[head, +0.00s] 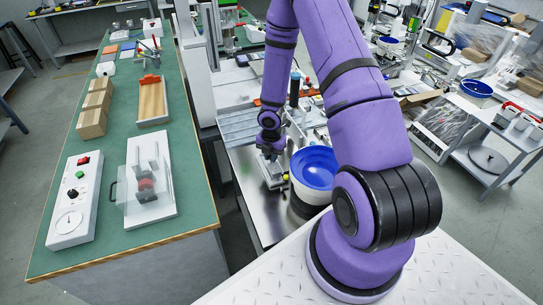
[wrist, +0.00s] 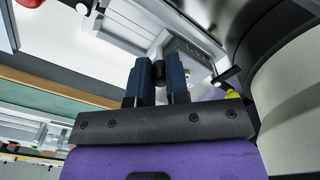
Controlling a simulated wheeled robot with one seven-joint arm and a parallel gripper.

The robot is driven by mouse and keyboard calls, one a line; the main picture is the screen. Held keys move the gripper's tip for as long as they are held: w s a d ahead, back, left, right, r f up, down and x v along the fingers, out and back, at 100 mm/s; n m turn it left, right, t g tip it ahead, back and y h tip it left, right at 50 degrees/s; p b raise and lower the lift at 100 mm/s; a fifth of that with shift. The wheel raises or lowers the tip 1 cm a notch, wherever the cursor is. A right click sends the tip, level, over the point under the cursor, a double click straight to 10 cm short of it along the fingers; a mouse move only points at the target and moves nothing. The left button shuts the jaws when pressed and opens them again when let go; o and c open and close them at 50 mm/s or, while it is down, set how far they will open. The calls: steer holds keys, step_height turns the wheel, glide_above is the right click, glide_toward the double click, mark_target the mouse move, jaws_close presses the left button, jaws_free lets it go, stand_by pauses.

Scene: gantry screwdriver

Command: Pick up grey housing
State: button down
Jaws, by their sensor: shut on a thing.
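My gripper (head: 268,152) points down over the steel table beside the blue bowl. In the wrist view my gripper (wrist: 157,82) has its two dark blue fingers close together, with a small dark grey piece (wrist: 158,70) between them. I take this piece to be the grey housing; its full shape is hidden by the fingers. A light grey fixture (head: 272,174) is just below the gripper in the head view. I cannot tell whether the piece touches the fixture.
The blue bowl (head: 314,167) stands close to the right of the gripper. A grey slotted tray (head: 238,127) lies behind it. A green-topped bench (head: 113,165) with boxes and a switch panel (head: 75,196) is at left, across a narrow gap.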

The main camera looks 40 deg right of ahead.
steer(key=shift+f, duration=0.15)
steer(key=c, duration=1.4)
jaws_free()
steer(key=o, duration=0.3)
